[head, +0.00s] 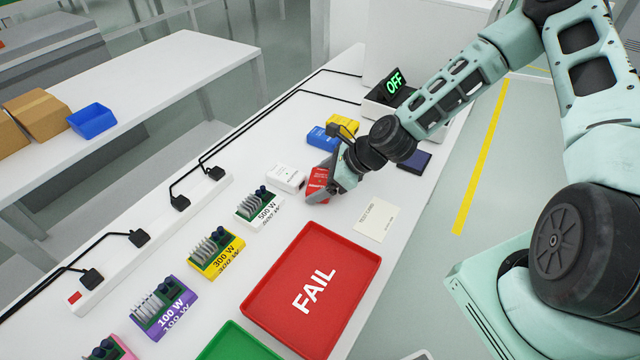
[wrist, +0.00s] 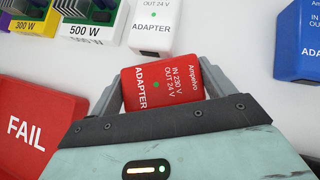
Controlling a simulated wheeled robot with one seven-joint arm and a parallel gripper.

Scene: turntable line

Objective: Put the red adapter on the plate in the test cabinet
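The red adapter (head: 317,180) has white lettering and a green dot; it also shows in the wrist view (wrist: 160,88). My gripper (head: 330,186) has one finger on each side of it, and the adapter fills the gap between the fingers (wrist: 163,85). I cannot tell whether the adapter is clear of the table. A white unit with a green OFF display (head: 395,84) stands at the far end, partly behind my arm. I cannot make out a plate there.
A white adapter (head: 287,178), a blue adapter (head: 322,137) and a yellow one (head: 343,123) are nearby. Power modules, including the 500 W one (head: 258,208), line the left. A red FAIL tray (head: 350,300) lies in front. A card (head: 377,220) lies to the right.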

